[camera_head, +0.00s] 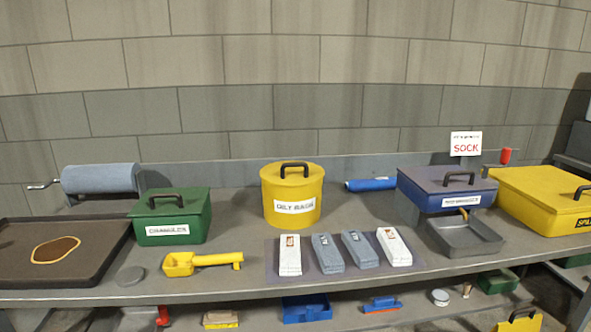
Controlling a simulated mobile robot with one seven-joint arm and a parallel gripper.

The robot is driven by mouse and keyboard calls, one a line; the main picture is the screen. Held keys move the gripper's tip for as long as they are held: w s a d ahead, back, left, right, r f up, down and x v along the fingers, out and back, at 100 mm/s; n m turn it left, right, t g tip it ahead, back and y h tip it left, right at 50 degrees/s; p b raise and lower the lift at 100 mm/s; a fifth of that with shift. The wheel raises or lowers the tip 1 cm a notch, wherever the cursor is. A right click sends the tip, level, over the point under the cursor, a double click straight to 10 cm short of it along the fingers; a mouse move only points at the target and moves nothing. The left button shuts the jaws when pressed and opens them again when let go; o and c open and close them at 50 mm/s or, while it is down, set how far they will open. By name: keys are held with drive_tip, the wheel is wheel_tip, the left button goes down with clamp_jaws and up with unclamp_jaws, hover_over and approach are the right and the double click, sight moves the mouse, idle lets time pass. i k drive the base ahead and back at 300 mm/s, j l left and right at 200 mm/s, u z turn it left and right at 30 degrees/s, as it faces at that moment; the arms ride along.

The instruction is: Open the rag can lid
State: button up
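The rag can (291,207) is a yellow round can in the middle of the bench, with a white label that seems to read "OILY RAGS". Its yellow lid (272,172) sits on top, closed, with a black arched handle (295,166). The can stands upright, and nothing touches it. My gripper does not show in this view.
Folded cloths lie on a dark mat (272,262) before the can. A yellow scoop (200,261) and green box (171,218) stand left, with a dark tray (50,285) beyond. A blue roll (370,184), blue-lidded box (446,190) and yellow box (540,203) are right.

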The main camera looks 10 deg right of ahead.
sight(287, 172)
drive_tip(key=i+j+z, duration=0.25)
drive_tip(key=j+z, duration=0.15)
drive_tip(key=i+j+z, duration=0.2)
drive_tip(key=i, duration=0.2)
drive_tip(key=i+j+z, duration=0.15)
drive_tip(key=i, duration=0.65)
